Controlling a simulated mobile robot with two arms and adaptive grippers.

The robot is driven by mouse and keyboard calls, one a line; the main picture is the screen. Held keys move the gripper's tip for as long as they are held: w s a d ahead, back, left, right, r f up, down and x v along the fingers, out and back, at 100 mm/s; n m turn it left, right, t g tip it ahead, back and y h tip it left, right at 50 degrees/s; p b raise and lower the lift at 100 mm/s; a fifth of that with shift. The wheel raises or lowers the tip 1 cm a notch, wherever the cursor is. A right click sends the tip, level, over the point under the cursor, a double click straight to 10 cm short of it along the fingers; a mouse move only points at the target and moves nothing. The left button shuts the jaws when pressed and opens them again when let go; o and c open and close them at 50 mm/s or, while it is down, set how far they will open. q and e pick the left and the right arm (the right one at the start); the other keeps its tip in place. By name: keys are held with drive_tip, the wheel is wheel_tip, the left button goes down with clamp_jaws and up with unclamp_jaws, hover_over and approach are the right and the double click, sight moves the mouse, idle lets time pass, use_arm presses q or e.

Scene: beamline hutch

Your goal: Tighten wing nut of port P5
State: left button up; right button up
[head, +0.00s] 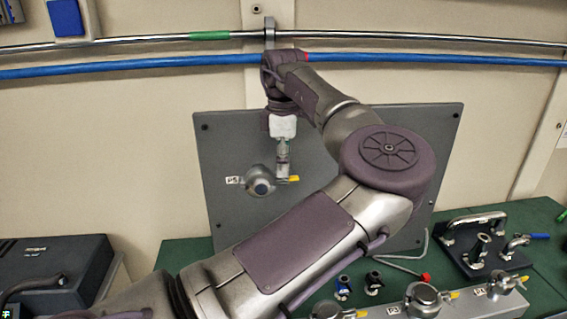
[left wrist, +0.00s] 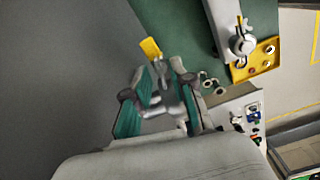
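My left gripper (head: 283,163) points down at the metal fitting on the port's right side. In the left wrist view, its teal fingers (left wrist: 160,95) are spread, with grey metal parts between them. Contact cannot be made out. My right gripper is out of view.
On the green bench, a grey bar (head: 450,303) carries more ports with yellow tags. A dark plate (head: 486,246) with a handle and fittings lies at the right. A black box (head: 55,270) stands at left. A blue pipe (head: 420,59) crosses the wall behind my arm.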

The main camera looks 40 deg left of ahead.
use_arm(q)
clamp_jaws()
drive_tip(key=shift+r+p, duration=0.15)
drive_tip(key=shift+p, duration=0.15)
drive_tip(key=m+p, duration=0.2)
drive_tip(key=p, duration=0.1)
drive_tip(key=shift+r+m+p, duration=0.2)
drive_tip(key=shift+m+p, duration=0.2)
drive_tip(key=shift+f+m+p, duration=0.25)
drive_tip(key=shift+m+p, duration=0.3)
drive_tip(key=shift+m, duration=0.35)
drive_tip(key=shift+o, duration=1.3)
unclamp_jaws()
